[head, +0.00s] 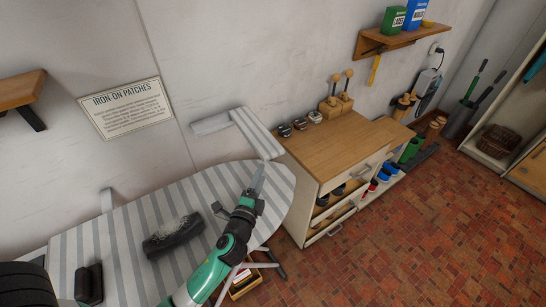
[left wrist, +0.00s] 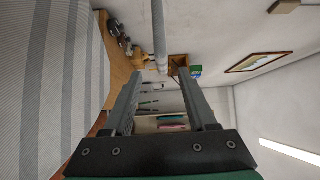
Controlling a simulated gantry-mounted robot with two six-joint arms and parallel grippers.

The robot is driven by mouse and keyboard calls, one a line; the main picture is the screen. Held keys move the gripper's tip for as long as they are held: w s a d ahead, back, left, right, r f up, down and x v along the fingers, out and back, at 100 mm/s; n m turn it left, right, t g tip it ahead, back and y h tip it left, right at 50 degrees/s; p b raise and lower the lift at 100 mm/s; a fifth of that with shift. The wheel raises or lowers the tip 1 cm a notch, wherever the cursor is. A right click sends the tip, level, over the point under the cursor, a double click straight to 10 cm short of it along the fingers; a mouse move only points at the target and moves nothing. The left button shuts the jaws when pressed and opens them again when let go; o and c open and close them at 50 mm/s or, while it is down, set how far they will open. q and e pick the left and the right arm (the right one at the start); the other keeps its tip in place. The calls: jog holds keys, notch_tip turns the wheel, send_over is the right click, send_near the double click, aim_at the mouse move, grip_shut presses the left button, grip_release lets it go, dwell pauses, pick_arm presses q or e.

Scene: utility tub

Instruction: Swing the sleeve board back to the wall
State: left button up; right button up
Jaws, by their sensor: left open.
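The sleeve board (head: 256,132) is a narrow grey-and-white striped board above the back edge of the ironing board (head: 120,235). It slants out from the wall, and its free end points toward the wooden cabinet. A pale flat piece (head: 210,123) adjoins its wall end. My left gripper (head: 260,170) is near the free end, with open jaws pointing up toward it. In the left wrist view, a pale narrow bar (left wrist: 160,40), apparently the sleeve board edge-on, lies ahead between the fingers of the open gripper (left wrist: 162,105). Contact cannot be told. My right gripper is not in view.
A dark brush-like object (head: 173,237) and a dark iron-like object (head: 88,285) lie on the ironing board. The wooden cabinet (head: 335,145) stands close on the right, with small items on top. A sign (head: 124,107) hangs on the wall. Tiled floor (head: 440,220) is open at right.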

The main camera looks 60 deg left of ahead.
aim_at(271, 151)
pick_arm(q)
jog(key=b+x, duration=0.1)
jog(key=x, duration=1.1)
jog(key=shift+w+d+r, duration=0.1)
jog(key=shift+d, duration=0.05)
grip_shut()
dwell(0.9)
